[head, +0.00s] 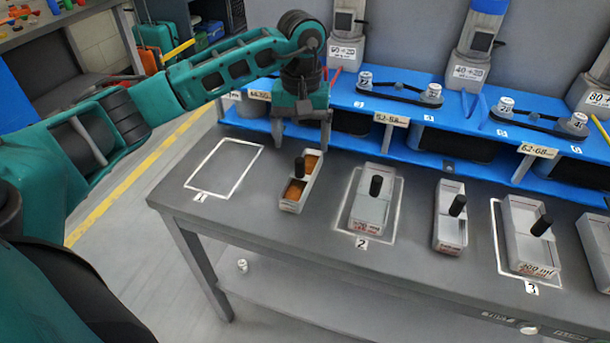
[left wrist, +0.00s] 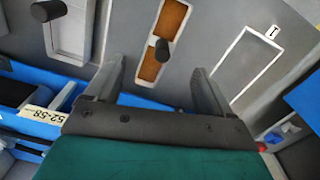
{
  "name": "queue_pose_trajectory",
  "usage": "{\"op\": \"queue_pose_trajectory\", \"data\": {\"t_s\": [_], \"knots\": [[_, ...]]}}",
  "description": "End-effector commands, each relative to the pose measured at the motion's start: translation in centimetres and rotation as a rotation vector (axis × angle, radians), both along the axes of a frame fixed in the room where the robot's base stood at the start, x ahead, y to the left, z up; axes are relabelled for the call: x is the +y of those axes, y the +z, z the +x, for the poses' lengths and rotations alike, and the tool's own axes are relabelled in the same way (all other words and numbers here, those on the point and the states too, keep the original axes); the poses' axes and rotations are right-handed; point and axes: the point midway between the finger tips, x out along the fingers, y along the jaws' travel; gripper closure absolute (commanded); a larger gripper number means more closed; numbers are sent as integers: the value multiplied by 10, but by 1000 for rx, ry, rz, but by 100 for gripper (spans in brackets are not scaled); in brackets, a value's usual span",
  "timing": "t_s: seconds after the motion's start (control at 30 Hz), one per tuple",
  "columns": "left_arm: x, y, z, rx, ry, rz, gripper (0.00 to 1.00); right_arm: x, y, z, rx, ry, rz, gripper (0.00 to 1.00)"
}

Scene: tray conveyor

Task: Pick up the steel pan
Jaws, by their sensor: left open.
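Several grey metal pans with upright black knobs stand in a row on the dark table (head: 262,221); I cannot tell by label which is the steel pan. The leftmost, a narrow pan (head: 290,207) with two compartments of brown-orange material, stands between outlines 1 and 2. It also shows in the left wrist view (left wrist: 173,37), beyond my fingertips. A wider pan (head: 368,213) sits in outline 2. My left gripper (head: 302,143) is open and empty, above and just behind the narrow pan; its fingers also show in the left wrist view (left wrist: 158,70). My right gripper is out of view.
Outline 1 (head: 222,168) is empty. Another narrow pan (head: 449,238), a pan (head: 524,256) in outline 3 and one at the right edge (head: 597,245) stand along the table. Behind is a blue shelf (head: 425,115) with belts and machines, close to my left gripper.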

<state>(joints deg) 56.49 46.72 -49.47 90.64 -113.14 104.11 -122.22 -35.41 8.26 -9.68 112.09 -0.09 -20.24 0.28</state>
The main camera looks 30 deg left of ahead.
Motion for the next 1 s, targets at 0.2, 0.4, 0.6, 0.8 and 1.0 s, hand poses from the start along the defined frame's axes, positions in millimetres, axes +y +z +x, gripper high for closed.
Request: {"op": "queue_pose_trajectory", "data": {"t_s": [0.2, 0.4, 0.6, 0.8, 1.0], "knots": [[-1, -44, -1, 6, 0, -5, 17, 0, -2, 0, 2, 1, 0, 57], [-1, -62, 0, 1, -1, -5, 17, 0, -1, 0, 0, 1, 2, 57], [3, -85, -1, 6, 1, -7, 17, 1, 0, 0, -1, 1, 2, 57], [5, -111, 1, 2, 0, -8, 17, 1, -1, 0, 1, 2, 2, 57], [5, -116, 1, 0, 0, -7, 17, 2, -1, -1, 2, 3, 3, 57]]}}
